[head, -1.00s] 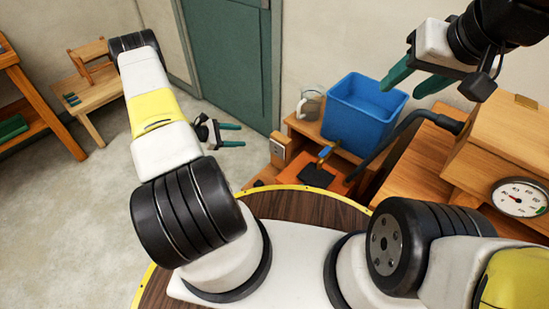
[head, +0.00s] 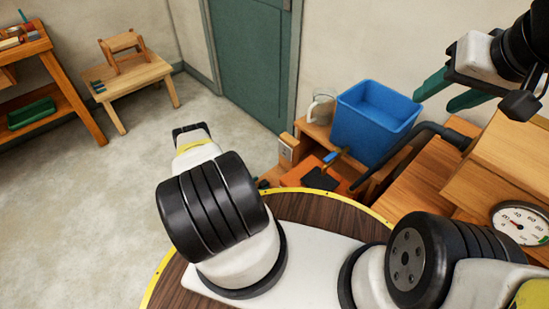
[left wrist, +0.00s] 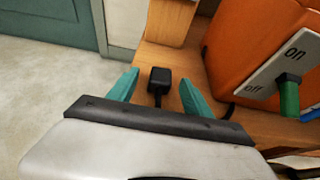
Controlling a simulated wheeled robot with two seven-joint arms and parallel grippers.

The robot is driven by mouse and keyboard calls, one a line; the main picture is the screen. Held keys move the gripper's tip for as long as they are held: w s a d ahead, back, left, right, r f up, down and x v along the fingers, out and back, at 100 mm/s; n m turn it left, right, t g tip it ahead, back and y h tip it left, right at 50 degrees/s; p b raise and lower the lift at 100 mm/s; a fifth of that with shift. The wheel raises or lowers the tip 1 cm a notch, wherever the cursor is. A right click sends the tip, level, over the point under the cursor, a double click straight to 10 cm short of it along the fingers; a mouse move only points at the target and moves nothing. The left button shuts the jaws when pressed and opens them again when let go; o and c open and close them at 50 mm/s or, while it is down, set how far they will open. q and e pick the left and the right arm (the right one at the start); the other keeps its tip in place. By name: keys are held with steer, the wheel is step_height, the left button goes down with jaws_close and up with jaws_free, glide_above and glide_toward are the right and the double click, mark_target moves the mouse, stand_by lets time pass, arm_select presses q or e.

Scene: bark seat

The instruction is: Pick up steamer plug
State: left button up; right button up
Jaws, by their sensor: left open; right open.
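A small black plug (left wrist: 160,76) with a dark cord running toward me lies on or just above a wooden surface in the left wrist view. My left gripper (left wrist: 159,88) is open, with its teal fingers to the left and right of the plug; I see gaps on both sides. I cannot tell how far the fingertips are above the wood. My right gripper (head: 436,98) is open and empty at the upper right of the head view.
An orange box with an on/off switch plate (left wrist: 288,72) and green lever (left wrist: 289,98) stands right of the plug. The head view shows a blue bin (head: 372,125), a glass mug (head: 321,106), a gauge (head: 518,221) and a stool (head: 121,52).

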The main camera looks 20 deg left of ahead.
mark_target(263, 183)
arm_select(q)
steer(key=x, duration=0.3)
steer(key=shift+w+d, duration=0.15)
steer(key=shift+d, duration=0.05)
jaws_close()
steer(key=shift+r, duration=0.1)
